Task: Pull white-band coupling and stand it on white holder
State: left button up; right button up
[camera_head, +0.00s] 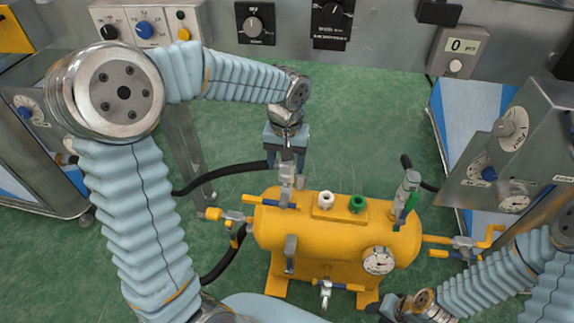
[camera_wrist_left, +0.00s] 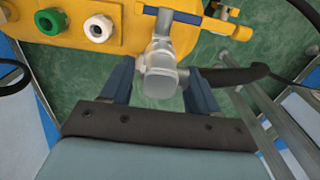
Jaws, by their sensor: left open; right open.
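The yellow tank (camera_head: 335,240) has a white holder (camera_head: 325,200) and a green holder (camera_head: 357,203) on top. They also show in the left wrist view, the white holder (camera_wrist_left: 98,28) to the right of the green holder (camera_wrist_left: 50,21). A grey coupling (camera_head: 287,185) stands at the tank's left end, with a blue-handled valve beside it; I cannot make out its white band. My left gripper (camera_head: 287,163) is open above it. In the left wrist view, the coupling (camera_wrist_left: 160,68) lies between the fingers, with gaps. My right gripper (camera_head: 388,306) is open at the lower right.
A second coupling with a green band (camera_head: 409,200) stands at the tank's right end. Black hoses (camera_head: 225,172) run beside the tank. A pressure gauge (camera_head: 379,261) is on its front. Panels with dials line the back and right. Green floor lies behind the tank.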

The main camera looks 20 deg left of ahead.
dwell(0.3)
pick_arm(q)
grip_shut()
jog(key=shift+r, duration=0.1)
jog(key=shift+r+p, duration=2.45)
jog(key=shift+r, duration=0.5)
